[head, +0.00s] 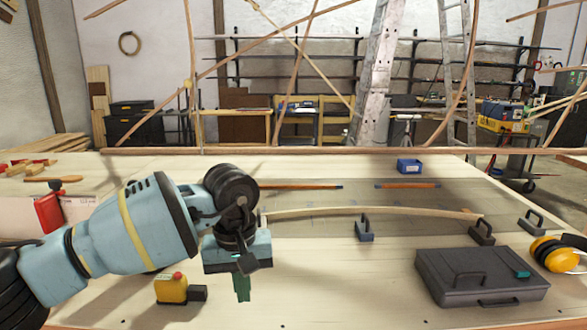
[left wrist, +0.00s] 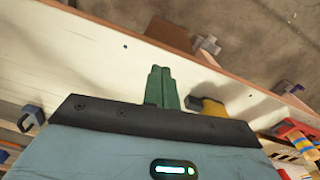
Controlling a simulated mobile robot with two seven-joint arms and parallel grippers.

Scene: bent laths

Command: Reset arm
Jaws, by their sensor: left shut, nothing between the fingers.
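My left gripper (head: 242,291) hangs above the front part of the workbench (head: 340,290), its green fingers pointing down. The fingers are together and empty, and they also show side by side in the left wrist view (left wrist: 161,88). A pale, slightly bent lath (head: 380,211) lies behind the gripper. Its right end is at a dark clamp block (head: 482,232), and a blue-grey clamp block (head: 364,230) stands below its middle. Its left end is close behind my gripper, and I cannot tell what it touches there. My right gripper is not in view.
A yellow box with a red button (head: 172,288) stands left of the gripper. A dark grey case (head: 480,275) and yellow ear defenders (head: 560,254) are at the right. A small blue box (head: 409,166) sits at the back. The bench front between gripper and case is clear.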

